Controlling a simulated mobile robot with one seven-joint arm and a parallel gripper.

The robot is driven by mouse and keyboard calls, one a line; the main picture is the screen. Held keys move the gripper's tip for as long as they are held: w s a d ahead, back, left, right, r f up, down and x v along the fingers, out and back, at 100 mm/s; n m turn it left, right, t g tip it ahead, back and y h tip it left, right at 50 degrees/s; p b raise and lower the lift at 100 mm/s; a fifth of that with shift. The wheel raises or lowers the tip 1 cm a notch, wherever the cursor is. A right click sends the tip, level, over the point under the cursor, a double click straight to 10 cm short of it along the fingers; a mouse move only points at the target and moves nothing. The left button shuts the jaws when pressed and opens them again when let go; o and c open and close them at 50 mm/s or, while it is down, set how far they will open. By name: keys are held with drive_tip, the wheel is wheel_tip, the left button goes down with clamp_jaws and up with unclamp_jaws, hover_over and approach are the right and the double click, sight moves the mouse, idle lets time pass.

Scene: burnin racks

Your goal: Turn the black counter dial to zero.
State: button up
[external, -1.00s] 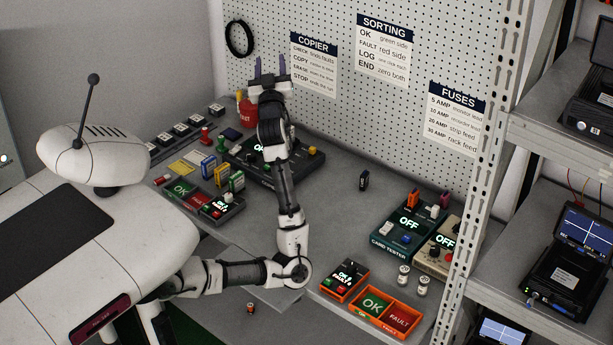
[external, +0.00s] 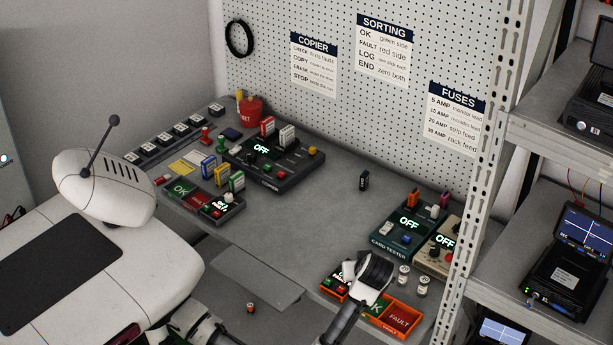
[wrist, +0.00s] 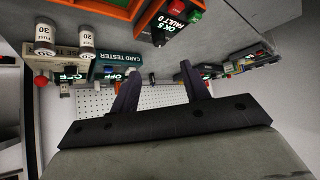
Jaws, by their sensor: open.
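The black counter (external: 222,207) is at the left front of the bench, beside a black tray (external: 165,197) with a green OK and a red FAULT side. It has a small lit display, a pale knob (external: 228,197) and small buttons; the display is too small to read. My gripper (wrist: 160,88) is open and empty in the wrist view, its two dark fingers apart. In the external view my arm's end is at the right front, far from the black counter, partly covering an orange counter (external: 331,284). The fingertips cannot be made out there.
An orange tray (external: 416,327) is beside the orange counter. Two fuses (external: 403,274) and the card tester (external: 383,247) stand behind. The copier (external: 284,179) is behind the black counter. A metal rack (external: 484,150) bounds the right.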

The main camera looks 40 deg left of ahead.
drive_tip(key=p+x, duration=0.1)
drive_tip(key=x, duration=1.2)
drive_tip(key=c, duration=1)
